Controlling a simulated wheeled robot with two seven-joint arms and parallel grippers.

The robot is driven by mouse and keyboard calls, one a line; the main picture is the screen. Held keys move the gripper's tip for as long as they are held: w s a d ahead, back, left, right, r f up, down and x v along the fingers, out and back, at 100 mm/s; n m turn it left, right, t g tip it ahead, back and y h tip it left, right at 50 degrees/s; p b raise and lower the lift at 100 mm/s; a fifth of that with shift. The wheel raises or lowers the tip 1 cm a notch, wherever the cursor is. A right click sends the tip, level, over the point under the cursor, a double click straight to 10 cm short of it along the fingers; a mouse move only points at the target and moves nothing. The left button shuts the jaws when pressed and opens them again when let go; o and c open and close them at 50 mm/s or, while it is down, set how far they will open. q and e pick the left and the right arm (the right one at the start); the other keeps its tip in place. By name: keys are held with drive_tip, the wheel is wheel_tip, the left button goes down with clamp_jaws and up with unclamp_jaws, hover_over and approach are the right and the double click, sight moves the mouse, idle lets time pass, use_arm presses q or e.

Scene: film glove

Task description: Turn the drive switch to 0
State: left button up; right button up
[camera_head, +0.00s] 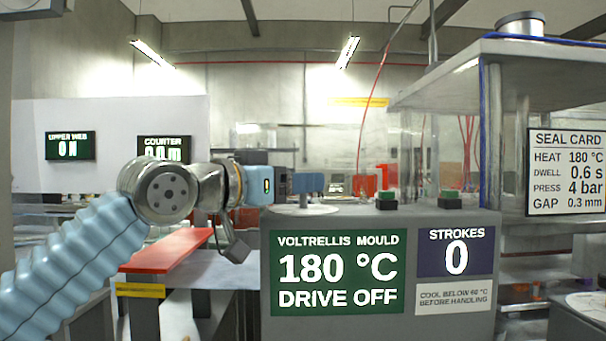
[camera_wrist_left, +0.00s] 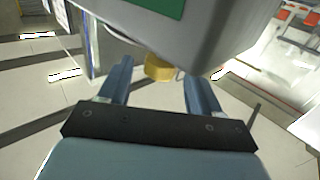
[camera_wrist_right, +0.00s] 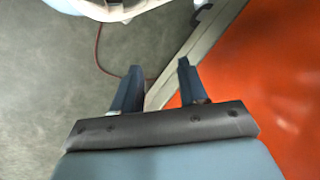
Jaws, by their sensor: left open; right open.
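The grey machine cabinet (camera_head: 400,225) has a green display (camera_head: 337,272) reading "VOLTRELLIS MOULD 180 °C DRIVE OFF". On its top lies a pale round plate (camera_head: 303,210), with a red "1" (camera_head: 383,176) standing to the right. My left gripper (camera_head: 308,183) is level, just above the plate. In the left wrist view my left gripper (camera_wrist_left: 156,74) is open, with a yellow knob (camera_wrist_left: 158,68) between its fingertips in the picture; contact cannot be told. The drive switch's setting is not readable. My right gripper (camera_wrist_right: 160,67) is open and empty, outside the head view.
A clear-walled enclosure (camera_head: 455,130) rises behind. An orange surface (camera_wrist_right: 265,85) is near my right gripper.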

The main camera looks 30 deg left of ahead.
use_arm(q)
drive_tip(key=shift+x, duration=1.2)
drive_tip(key=c, duration=0.9)
drive_tip(key=shift+a+f+n+y+b, duration=0.1)
drive_tip(key=shift+f+n+y+b, duration=0.2)
drive_tip(key=shift+y+b, duration=0.3)
drive_tip(key=shift+c, duration=0.2)
drive_tip(key=shift+r+n+y+b, duration=0.1)
drive_tip(key=shift+n+y+b, duration=0.2)
drive_tip(key=shift+b, duration=0.45)
drive_tip(key=shift+r+t+y, duration=0.15)
drive_tip(key=shift+t+y, duration=0.15)
drive_tip(key=shift+y, duration=0.1)
